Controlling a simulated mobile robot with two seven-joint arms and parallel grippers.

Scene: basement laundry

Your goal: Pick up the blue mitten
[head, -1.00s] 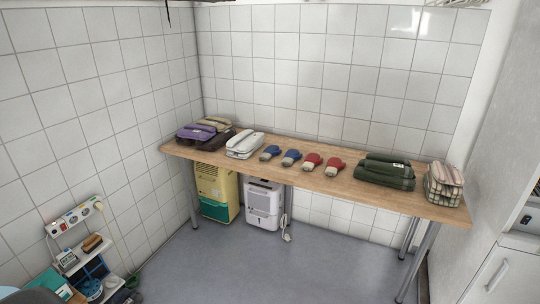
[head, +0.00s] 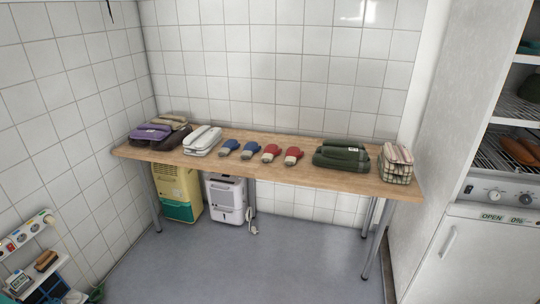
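Two blue mittens with grey cuffs lie side by side on the wooden table in the head view: a left one (head: 229,147) and a right one (head: 250,149). Two red mittens with pale cuffs, one (head: 271,152) and another (head: 292,155), lie just to their right. The wooden table (head: 220,167) stands against the tiled wall, some way ahead of me. Neither of my grippers shows in the view.
On the table are folded purple and brown cloths (head: 152,132), a white folded bundle (head: 202,140), a green folded stack (head: 341,155) and a checked bundle (head: 396,163). Below stand a yellow unit (head: 176,188) and a white dehumidifier (head: 225,199). Grey floor (head: 240,268) ahead is clear.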

